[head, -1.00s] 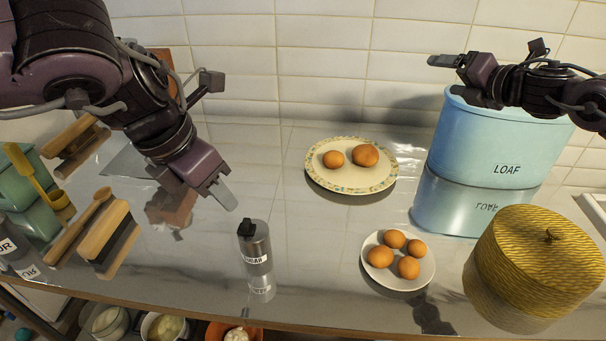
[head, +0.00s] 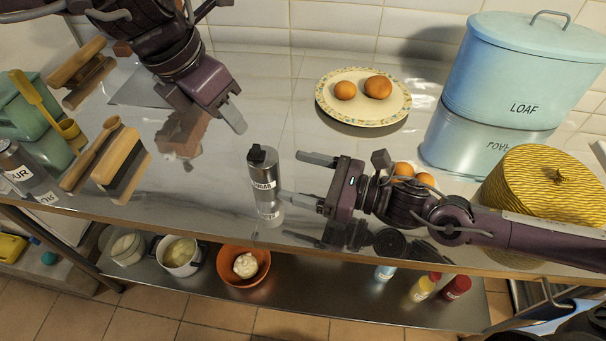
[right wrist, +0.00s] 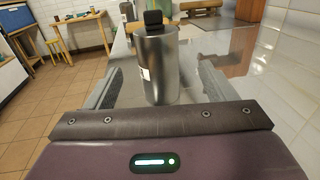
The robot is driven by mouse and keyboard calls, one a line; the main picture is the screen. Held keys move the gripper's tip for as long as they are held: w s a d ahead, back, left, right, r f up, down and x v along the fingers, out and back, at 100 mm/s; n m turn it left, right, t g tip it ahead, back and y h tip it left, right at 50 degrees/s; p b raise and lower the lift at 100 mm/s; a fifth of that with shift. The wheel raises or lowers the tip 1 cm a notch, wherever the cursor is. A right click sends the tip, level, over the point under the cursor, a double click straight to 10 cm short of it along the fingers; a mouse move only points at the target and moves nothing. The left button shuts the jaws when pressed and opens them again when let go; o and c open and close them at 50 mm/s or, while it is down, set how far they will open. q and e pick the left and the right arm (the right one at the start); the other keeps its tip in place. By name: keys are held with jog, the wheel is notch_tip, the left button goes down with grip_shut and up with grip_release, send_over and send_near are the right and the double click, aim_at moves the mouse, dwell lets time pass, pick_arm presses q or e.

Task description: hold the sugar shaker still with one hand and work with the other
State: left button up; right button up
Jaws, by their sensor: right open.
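The sugar shaker (head: 265,172) is a grey metal cylinder with a black cap and a SUGAR label. It stands upright on the shiny counter near its front edge. My right gripper (head: 291,178) is open, its fingers pointing left at the shaker from the right. In the right wrist view the shaker (right wrist: 157,70) appears centred between the fingers (right wrist: 157,88), ahead of the palm. In the head view the fingertips are just right of the shaker; contact is not clear. My left gripper (head: 237,115) hangs behind and left of the shaker, holding nothing visible; its jaw gap is hidden.
A patterned plate (head: 363,118) with two eggs lies behind. My right arm partly hides more eggs (head: 404,170). A blue LOAF bin (head: 510,70) and a yellow woven container (head: 550,190) stand right. Brushes (head: 122,165) lie left. Bowls (head: 243,285) sit on the shelf below.

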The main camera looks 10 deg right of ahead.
aim_at(263, 168)
jog(key=x, duration=0.8)
jog(key=shift+s, duration=0.2)
jog(key=c, duration=1.1)
jog(key=shift+c, duration=0.2)
